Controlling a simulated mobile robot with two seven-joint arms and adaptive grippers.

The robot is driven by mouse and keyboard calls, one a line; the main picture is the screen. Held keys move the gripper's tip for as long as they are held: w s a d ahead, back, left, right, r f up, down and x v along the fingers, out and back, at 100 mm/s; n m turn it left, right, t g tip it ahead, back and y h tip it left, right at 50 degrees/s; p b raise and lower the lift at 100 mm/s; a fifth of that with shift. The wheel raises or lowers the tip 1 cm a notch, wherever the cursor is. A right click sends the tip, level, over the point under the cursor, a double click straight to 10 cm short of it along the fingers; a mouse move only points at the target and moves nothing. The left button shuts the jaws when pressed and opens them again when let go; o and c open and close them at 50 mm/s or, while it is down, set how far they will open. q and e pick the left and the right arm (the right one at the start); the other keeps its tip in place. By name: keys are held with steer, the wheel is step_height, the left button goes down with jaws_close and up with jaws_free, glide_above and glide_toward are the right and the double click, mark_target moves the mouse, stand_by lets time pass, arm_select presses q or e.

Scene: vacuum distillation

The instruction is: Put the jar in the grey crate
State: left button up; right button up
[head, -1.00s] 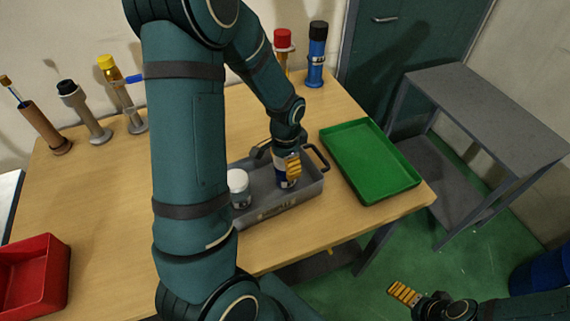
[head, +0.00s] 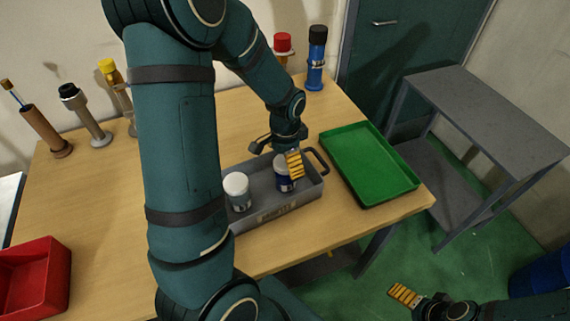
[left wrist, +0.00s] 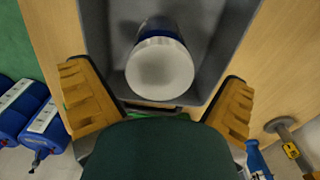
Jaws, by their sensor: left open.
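A dark blue jar (head: 284,180) with a white lid stands in the right part of the grey crate (head: 277,213). In the left wrist view, its round white lid (left wrist: 160,70) faces me, with the crate's grey walls around it. My left gripper (head: 279,158) is open just above this jar, its orange-padded fingers spread on both sides and apart from the lid. A second jar (head: 238,191), pale with a white lid, stands in the crate's left part. My right gripper (head: 405,293) hangs over the floor at the lower right; its finger gap is not clear.
An empty green tray (head: 369,203) lies right of the crate. A red bin (head: 62,281) sits at the table's left front. Several bottles and holders, including a blue bottle (head: 316,60), line the back. A grey side table (head: 490,100) stands to the right.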

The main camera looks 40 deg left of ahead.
arm_select(q)
step_height(320, 180, up, 9)
steer(key=shift+r+p, duration=0.1)
steer(key=shift+p, duration=0.7)
